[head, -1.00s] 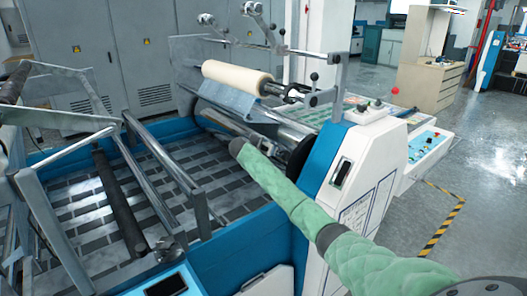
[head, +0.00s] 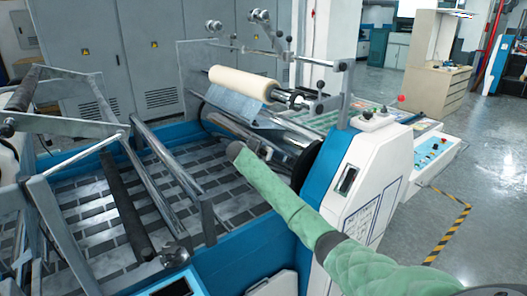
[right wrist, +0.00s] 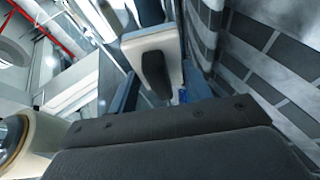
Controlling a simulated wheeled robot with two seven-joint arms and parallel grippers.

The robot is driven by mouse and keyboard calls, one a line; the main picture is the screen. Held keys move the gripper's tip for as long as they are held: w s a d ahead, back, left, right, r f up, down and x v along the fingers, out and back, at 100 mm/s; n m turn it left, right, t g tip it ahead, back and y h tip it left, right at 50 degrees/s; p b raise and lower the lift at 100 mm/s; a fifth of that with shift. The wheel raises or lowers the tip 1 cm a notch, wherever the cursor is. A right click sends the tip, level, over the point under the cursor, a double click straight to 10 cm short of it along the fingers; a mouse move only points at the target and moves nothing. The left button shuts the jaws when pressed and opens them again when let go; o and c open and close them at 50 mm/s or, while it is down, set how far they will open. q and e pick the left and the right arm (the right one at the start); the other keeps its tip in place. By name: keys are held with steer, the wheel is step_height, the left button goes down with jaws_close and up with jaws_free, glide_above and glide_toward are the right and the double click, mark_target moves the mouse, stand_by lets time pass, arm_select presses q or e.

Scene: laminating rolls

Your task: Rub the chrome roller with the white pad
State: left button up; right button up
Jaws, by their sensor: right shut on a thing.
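The chrome roller (head: 232,127) lies across the machine in the head view, below the cream roll and its grey-blue sheet. My right arm reaches in from the lower right in a green sleeve, and its dark end is close in front of the roller. In the right wrist view my right gripper (right wrist: 158,92) is shut on the dark grip of the white pad (right wrist: 133,48). The pad's white block shows beyond the fingers. I cannot tell whether it touches the roller. My left gripper is not in view.
The cream roll (head: 243,84) sits above the chrome roller. Metal bars and a dark rod (head: 125,205) cross the patterned bed on the left. The white and blue side housing (head: 375,160) stands right of the roller, partly behind my arm. Open floor lies farther right.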

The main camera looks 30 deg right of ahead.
steer(key=shift+s+a+r, duration=0.1)
steer(key=shift+a+r, duration=0.3)
steer(key=shift+a, duration=0.45)
steer(key=shift+p, duration=0.3)
steer(key=a, duration=0.1)
steer(key=a+r+p, duration=0.1)
steer(key=shift+s+a+r, duration=0.1)
steer(key=shift+a+r, duration=0.05)
steer(key=shift+a, duration=0.2)
steer(key=shift+a, duration=0.1)
